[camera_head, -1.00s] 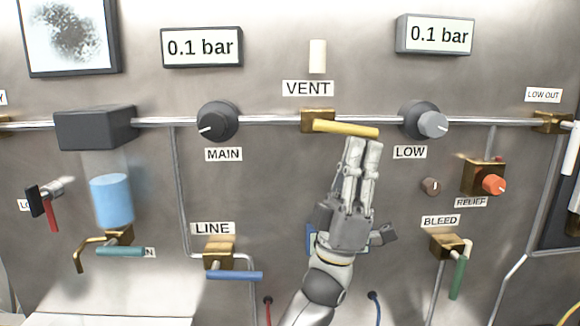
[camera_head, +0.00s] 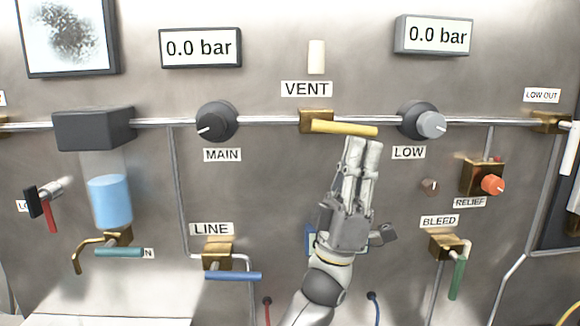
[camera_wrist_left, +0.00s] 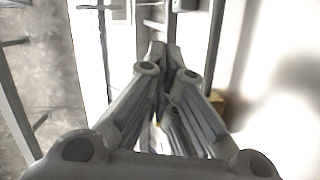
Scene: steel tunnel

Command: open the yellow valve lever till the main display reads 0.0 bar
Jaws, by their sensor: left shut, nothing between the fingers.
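The yellow valve lever (camera_head: 344,128) is on the brass VENT valve (camera_head: 316,116) and points right, nearly along the pipe, tilted slightly down. The main display (camera_head: 200,47) at the upper left reads 0.0 bar. My left gripper (camera_head: 364,143) is shut and empty, with its fingertips just below the lever's right part. Whether the fingertips touch the lever I cannot tell. In the left wrist view the closed fingers (camera_wrist_left: 166,50) fill the middle, and the lever is not clearly visible there. My right gripper is not in view.
A second display (camera_head: 433,35) also reads 0.0 bar. The MAIN knob (camera_head: 217,121) and LOW knob (camera_head: 423,122) flank the VENT valve. The blue LINE lever (camera_head: 233,276), green BLEED lever (camera_head: 458,278) and orange RELIEF knob (camera_head: 492,185) lie lower on the panel.

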